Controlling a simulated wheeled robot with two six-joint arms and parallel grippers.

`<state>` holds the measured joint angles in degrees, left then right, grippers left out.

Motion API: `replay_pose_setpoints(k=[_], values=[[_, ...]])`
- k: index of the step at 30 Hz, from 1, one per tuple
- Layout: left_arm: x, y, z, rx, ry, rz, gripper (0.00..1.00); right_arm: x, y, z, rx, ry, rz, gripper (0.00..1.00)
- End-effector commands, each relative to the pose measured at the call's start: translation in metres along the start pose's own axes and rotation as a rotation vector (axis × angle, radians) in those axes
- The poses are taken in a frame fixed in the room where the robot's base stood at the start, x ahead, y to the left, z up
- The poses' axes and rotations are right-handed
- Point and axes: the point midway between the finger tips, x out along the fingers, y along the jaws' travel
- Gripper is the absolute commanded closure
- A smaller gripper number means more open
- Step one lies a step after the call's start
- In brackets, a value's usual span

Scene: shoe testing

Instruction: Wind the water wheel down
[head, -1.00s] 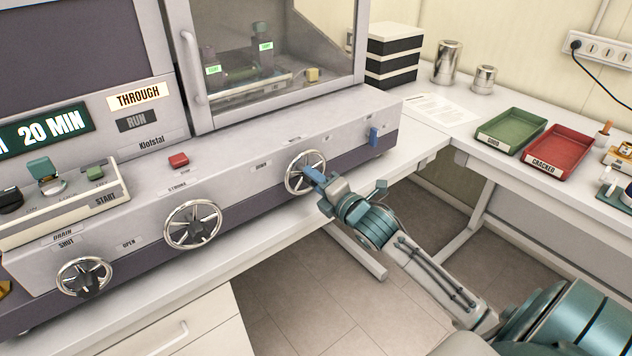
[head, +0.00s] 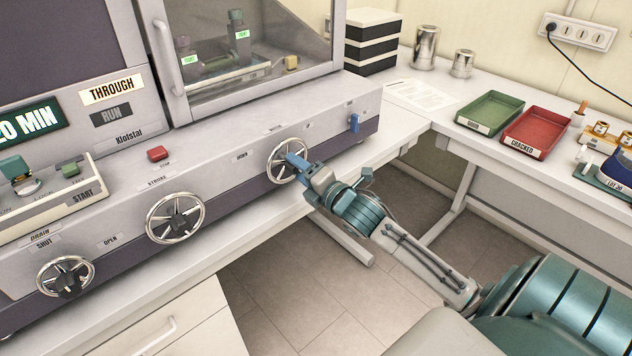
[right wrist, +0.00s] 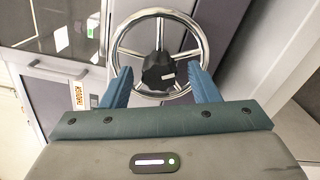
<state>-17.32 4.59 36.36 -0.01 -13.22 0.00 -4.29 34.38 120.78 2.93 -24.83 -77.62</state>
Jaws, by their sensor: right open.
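The right-hand handwheel (head: 287,160) on the front of the grey machine is chrome with spokes and a black hub. The small label beside it is hard to read, so I cannot confirm it is the water wheel. My right gripper (head: 296,162) is at this wheel and covers part of its right side. In the right wrist view the wheel (right wrist: 160,20) lies ahead, and the blue fingers of the gripper (right wrist: 163,85) stand apart at either side of its lower rim. Nothing shows clamped between them. I cannot tell whether they touch the rim. My left gripper is not in view.
The stroke wheel (head: 175,218) and the drain wheel (head: 65,277) sit further left on the same panel. A green tray (head: 490,112) and a red tray (head: 536,133) stand on the side bench.

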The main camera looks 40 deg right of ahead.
Motion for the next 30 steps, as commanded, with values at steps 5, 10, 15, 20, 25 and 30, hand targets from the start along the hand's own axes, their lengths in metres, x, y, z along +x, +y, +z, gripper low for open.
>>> replay_pose_setpoints(k=[5, 10, 15, 20, 25, 30], values=[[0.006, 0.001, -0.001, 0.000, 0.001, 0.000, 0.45, -0.025, -0.003, -0.001, -0.007, 0.004, -0.004, 0.45], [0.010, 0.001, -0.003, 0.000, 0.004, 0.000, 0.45, -0.049, -0.002, -0.002, -0.006, 0.005, -0.001, 0.45], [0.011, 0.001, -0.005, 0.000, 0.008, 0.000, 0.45, -0.068, -0.002, -0.001, -0.008, 0.004, -0.004, 0.45], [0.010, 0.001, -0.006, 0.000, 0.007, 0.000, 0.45, -0.084, -0.002, -0.001, -0.008, 0.003, -0.007, 0.45], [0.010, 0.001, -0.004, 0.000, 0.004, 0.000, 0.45, -0.094, -0.001, -0.001, -0.004, 0.002, -0.004, 0.45], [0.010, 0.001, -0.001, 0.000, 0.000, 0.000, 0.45, -0.098, -0.001, -0.001, 0.000, 0.002, 0.000, 0.45]])
